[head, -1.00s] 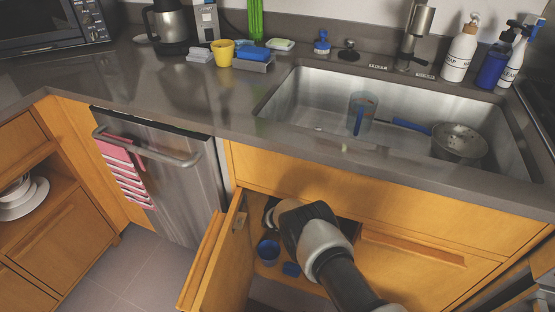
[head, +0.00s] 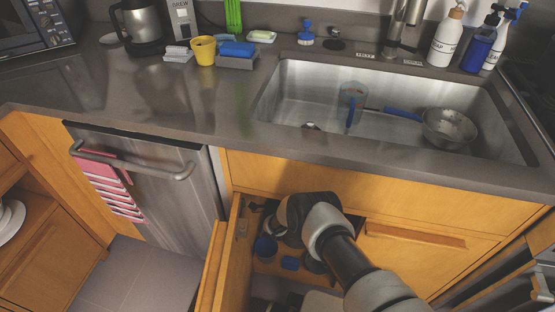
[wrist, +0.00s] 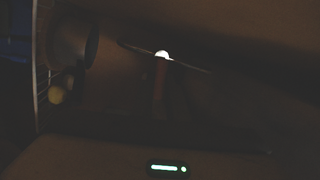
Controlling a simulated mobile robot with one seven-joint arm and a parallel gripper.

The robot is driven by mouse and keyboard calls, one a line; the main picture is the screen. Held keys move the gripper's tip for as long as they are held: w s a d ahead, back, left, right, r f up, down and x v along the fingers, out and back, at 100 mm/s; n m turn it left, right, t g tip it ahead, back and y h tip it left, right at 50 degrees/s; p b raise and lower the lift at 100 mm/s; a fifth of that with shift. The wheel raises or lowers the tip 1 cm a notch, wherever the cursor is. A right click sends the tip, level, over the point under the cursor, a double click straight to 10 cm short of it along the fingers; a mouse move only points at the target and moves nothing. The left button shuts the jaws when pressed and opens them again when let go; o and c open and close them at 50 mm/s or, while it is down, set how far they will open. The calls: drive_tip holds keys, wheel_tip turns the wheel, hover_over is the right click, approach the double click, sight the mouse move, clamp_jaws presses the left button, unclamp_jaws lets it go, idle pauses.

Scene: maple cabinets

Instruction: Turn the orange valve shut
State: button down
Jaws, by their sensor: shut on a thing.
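The wrist view is very dark. A dim reddish-brown upright bar (wrist: 160,85), which looks like the orange valve's handle, stands near its middle below a small bright spot. My gripper (head: 290,215) reaches into the open cabinet under the sink in the head view, and its fingertips are hidden there. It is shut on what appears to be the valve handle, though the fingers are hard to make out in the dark. The valve does not show in the head view. How far the handle is turned cannot be told.
The open cabinet door (head: 228,262) stands close left of my arm. A blue cup (head: 266,248) and a blue block (head: 290,263) are on the cabinet floor beside my gripper. The counter edge (head: 330,160) and sink (head: 300,105) lie above. A dishwasher (head: 160,185) is at the left.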

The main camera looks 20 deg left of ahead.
drive_tip(key=shift+a+f, duration=0.1)
idle(0.3)
drive_tip(key=c, duration=1.8)
unclamp_jaws()
drive_tip(key=shift+o, duration=0.3)
